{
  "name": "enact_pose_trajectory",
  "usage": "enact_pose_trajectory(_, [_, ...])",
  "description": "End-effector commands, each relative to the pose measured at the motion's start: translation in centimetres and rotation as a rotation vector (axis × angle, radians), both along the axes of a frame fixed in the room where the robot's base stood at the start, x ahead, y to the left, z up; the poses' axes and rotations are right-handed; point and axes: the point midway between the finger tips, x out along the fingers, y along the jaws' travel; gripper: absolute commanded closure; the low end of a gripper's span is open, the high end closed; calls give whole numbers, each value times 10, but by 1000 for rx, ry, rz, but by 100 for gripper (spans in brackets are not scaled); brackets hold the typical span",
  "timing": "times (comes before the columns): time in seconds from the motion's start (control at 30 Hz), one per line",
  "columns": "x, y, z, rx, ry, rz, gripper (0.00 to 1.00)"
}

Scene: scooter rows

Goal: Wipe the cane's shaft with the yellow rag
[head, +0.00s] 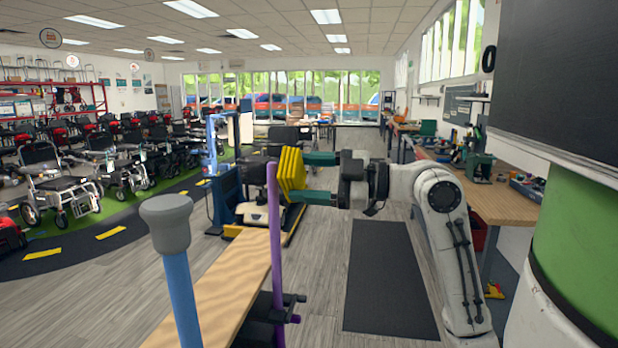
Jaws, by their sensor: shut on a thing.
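The yellow rag (290,170) hangs in ribbed folds at the fingertips of my gripper (306,178). The gripper reaches in from the right and its green fingers are shut on the rag. A purple upright shaft (275,235), which looks like the cane's shaft, stands just left of the rag, held at its lower part by a black clamp (288,307). The rag is level with the shaft's upper end. The shaft's lower end is out of frame.
A blue post with a grey knob (166,222) stands close in front, left of the shaft. A wooden board (225,305) lies between them. Behind are a scooter (254,213) and a blue stand (224,190). A workbench (490,200) runs along the right. A dark mat (387,285) lies on clear floor.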

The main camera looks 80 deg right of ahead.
Motion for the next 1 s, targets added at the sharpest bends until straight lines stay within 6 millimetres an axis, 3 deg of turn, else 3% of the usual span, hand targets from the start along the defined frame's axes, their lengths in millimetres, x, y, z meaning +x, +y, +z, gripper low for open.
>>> enact_pose_trajectory(1.0, [16, 1, 0, 0, 0, 0, 56])
